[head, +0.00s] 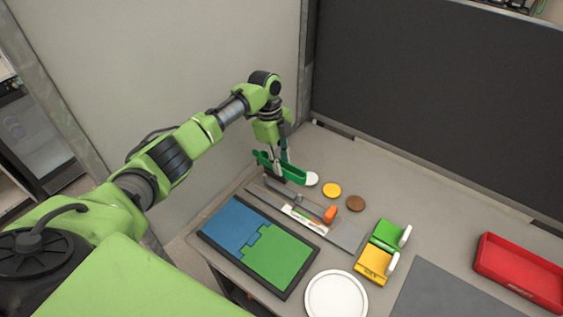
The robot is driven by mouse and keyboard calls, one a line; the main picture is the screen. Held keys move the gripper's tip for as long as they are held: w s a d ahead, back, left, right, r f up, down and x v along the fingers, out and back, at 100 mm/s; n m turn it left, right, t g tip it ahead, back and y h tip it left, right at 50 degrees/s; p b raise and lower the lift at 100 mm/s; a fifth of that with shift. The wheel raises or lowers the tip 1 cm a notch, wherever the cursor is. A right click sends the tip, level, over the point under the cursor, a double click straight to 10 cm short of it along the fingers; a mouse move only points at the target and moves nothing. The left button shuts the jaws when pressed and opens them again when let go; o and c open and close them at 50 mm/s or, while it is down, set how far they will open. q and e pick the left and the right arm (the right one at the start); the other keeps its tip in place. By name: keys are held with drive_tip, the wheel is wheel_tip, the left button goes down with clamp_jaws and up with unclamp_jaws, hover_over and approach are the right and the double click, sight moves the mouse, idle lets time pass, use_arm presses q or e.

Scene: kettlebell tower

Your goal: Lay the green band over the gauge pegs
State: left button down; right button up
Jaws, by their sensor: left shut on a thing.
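The green band (294,175) is a long, narrow green piece in the head view, at the far left end of the table. My left gripper (278,171) points down and is shut on it. Just in front of and below it lies a long grey gauge plate (345,235) with a dark raised bar, a white strip with coloured marks (303,219) and an orange piece (330,214) near its right end. The pegs are too small to make out clearly. I cannot tell whether the band touches the gauge. My right gripper is not in view.
Around the gauge are a white disc (311,179), a yellow disc (332,190), a brown disc (355,203), a blue-and-green board (275,257), a white plate (336,296), green (385,236) and yellow (372,263) blocks, and a red tray (520,276). A dark panel (440,90) stands behind.

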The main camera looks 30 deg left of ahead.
use_arm(q)
drive_tip(key=b, duration=0.4)
hover_over(282, 190)
drive_tip(key=f, duration=0.5)
drive_tip(key=shift+w+a+f, duration=0.1)
drive_tip(key=shift+a+f, duration=0.1)
drive_tip(key=shift+f, duration=0.15)
drive_tip(key=shift+p, duration=0.3)
drive_tip(key=shift+p, duration=0.3)
drive_tip(key=shift+f+b, duration=0.35)
drive_tip(key=shift+f, duration=0.05)
idle(0.4)
drive_tip(key=shift+f+b, duration=1.7)
drive_tip(key=shift+f, duration=0.6)
drive_tip(key=c, duration=1.7)
unclamp_jaws()
drive_tip(key=shift+r, duration=0.1)
